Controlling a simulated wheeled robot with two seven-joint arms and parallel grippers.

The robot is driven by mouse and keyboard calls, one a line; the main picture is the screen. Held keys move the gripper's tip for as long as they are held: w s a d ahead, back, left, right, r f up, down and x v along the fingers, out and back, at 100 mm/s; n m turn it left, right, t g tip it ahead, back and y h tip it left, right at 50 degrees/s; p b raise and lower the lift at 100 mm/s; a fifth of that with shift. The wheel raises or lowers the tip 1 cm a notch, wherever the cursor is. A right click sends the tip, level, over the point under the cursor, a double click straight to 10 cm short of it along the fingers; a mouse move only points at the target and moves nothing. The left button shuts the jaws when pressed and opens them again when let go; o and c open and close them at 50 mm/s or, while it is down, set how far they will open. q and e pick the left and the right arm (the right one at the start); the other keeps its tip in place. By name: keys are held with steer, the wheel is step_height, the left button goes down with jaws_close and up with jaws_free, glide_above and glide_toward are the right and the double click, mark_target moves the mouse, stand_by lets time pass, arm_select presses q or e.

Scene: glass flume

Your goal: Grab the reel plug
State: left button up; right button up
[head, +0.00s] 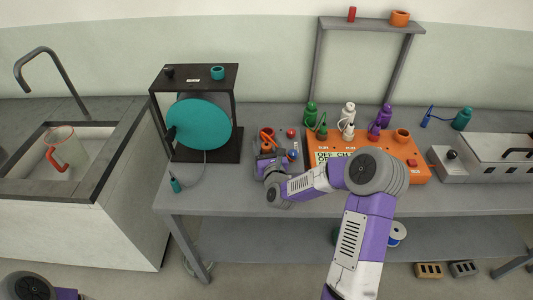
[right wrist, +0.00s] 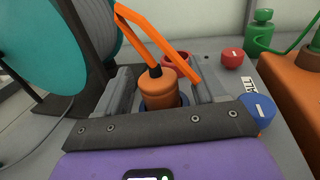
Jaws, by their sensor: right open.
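A teal plug (head: 176,185) lies on the grey bench near its front left corner, on the thin cable of the teal reel (head: 198,124). The reel sits in a dark frame. My right gripper (head: 272,149) is open, well to the right of that plug and between the reel and an orange panel. In the right wrist view, an orange cylinder (right wrist: 166,90) with a dark neck and a bent orange bar stands between the open fingers of the right gripper (right wrist: 168,80). Contact cannot be told. The teal plug is outside the wrist view. My left gripper is out of view.
The orange panel (head: 420,172) with several coloured bottles stands right of my right gripper. Red (right wrist: 232,58) and blue (right wrist: 258,110) knobs sit close to its fingers. Bare bench (head: 222,190) lies between plug and gripper.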

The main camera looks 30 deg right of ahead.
steer(key=shift+x, duration=0.8)
steer(key=c, duration=1.1)
